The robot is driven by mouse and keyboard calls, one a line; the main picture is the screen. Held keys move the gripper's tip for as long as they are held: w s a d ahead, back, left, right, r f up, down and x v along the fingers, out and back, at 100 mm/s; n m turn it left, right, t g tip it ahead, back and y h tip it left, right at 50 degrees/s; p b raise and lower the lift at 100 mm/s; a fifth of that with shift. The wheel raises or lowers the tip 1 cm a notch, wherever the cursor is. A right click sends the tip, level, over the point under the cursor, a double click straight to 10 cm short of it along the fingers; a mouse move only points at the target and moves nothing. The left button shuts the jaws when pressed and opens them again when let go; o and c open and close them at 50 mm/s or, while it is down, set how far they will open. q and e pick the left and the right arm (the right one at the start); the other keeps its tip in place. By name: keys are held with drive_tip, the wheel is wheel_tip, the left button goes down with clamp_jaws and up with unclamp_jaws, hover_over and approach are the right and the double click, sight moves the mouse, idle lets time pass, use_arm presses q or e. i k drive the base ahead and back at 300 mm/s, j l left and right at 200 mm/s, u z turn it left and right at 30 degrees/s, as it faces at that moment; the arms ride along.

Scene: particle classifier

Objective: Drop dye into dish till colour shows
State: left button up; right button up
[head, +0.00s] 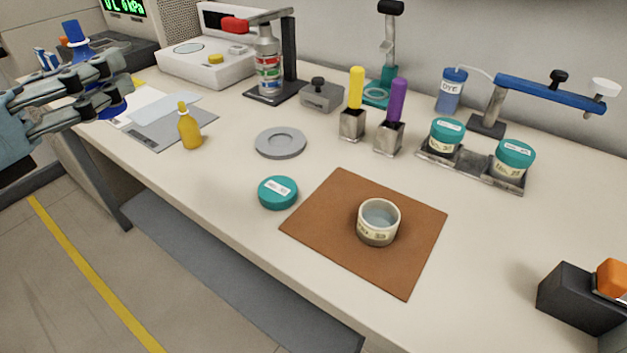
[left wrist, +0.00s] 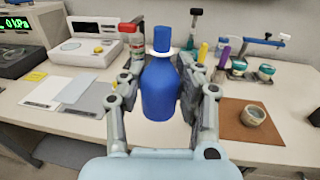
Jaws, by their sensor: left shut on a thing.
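My left gripper (head: 105,88) is at the far left of the head view, shut on a blue bottle (head: 77,42) with a blue cap. In the left wrist view the blue bottle (left wrist: 160,88) stands upright between the fingers (left wrist: 160,85). The open dish (head: 378,220), a cream labelled cup with pale grey-blue contents, sits on the brown mat (head: 330,240). It also shows in the left wrist view (left wrist: 253,115), well right of the gripper. A bottle marked DYE (head: 451,92) stands at the back right, beside a blue-armed stand (head: 545,92). My right gripper is not seen.
A teal lid (head: 278,192) lies left of the mat. A yellow dropper bottle (head: 189,127), a grey ring (head: 281,143), two capped jars (head: 447,134) in a rack and an orange-topped black block (head: 580,298) stand around. The front left of the bench is clear.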

sight(378, 218)
drive_tip(key=z, duration=2.15)
drive_tip(key=k+j+z, duration=0.15)
drive_tip(key=k+j, duration=0.8)
drive_tip(key=i+l, duration=0.35)
drive_tip(key=l, duration=0.15)
